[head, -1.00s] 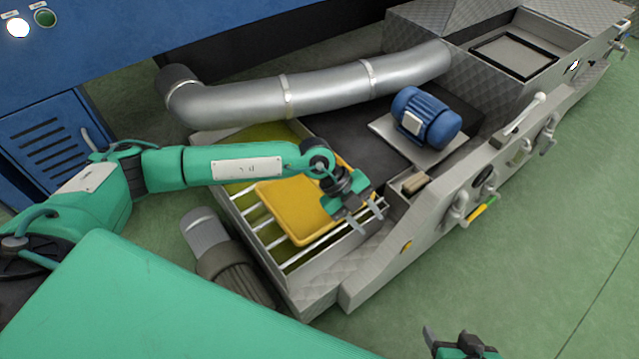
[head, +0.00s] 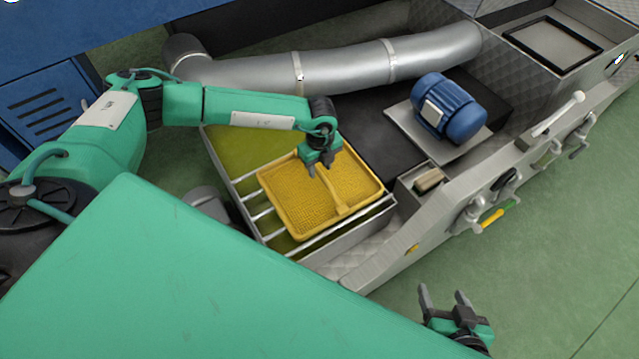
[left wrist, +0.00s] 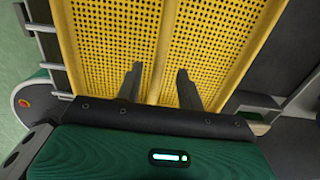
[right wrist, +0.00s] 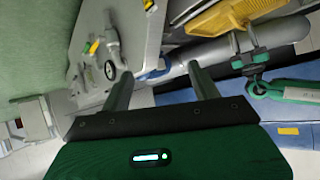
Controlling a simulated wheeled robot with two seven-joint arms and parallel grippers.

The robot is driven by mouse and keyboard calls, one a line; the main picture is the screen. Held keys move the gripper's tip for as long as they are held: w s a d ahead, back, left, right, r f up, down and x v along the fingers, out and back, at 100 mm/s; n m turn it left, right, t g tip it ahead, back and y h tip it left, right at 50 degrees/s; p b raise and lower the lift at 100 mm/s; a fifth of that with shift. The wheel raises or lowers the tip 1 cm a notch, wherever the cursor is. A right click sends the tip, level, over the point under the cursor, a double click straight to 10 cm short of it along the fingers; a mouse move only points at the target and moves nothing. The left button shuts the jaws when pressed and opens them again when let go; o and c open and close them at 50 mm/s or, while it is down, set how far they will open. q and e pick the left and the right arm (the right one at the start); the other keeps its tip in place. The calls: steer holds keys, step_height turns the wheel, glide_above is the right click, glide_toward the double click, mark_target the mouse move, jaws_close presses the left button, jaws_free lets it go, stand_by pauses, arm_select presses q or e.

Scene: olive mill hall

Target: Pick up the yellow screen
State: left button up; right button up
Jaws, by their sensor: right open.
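The yellow screen (head: 285,195) is a perforated tray with a raised rim and a bar along its middle. It lies on the metal rails of the tank. My left gripper (head: 320,172) is over the screen, fingers pointing down near the far end of the bar. In the left wrist view the screen (left wrist: 95,40) fills the upper middle, and its bar runs between the two spread fingers (left wrist: 159,80), with gaps at both sides. My right gripper (head: 444,300) is open and empty over the floor at lower right. The right wrist view also shows the screen (right wrist: 225,15).
The tank (head: 222,160) holds olive-yellow liquid. A silver pipe (head: 340,68) runs behind it. A blue motor (head: 449,108) stands at right, beside a small box (head: 420,185) with a brush-like block. Levers line the machine's right side. Green floor lies free at right.

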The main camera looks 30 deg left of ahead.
mark_target(319, 172)
arm_select(q)
step_height(319, 172, down, 4)
steer(key=shift+s+f+b, duration=0.1)
steer(key=shift+b, duration=0.45)
steer(key=shift+f, duration=0.55)
jaws_close()
arm_select(e)
steer(key=shift+w+a+r+t+y, duration=0.1)
steer(key=shift+a+t+y, duration=0.15)
steer(key=shift+a+t, duration=0.25)
steer(key=shift+w+a+r+t+y, duration=0.1)
steer(key=shift+a+t+y, duration=0.15)
steer(key=shift+a+t, duration=0.25)
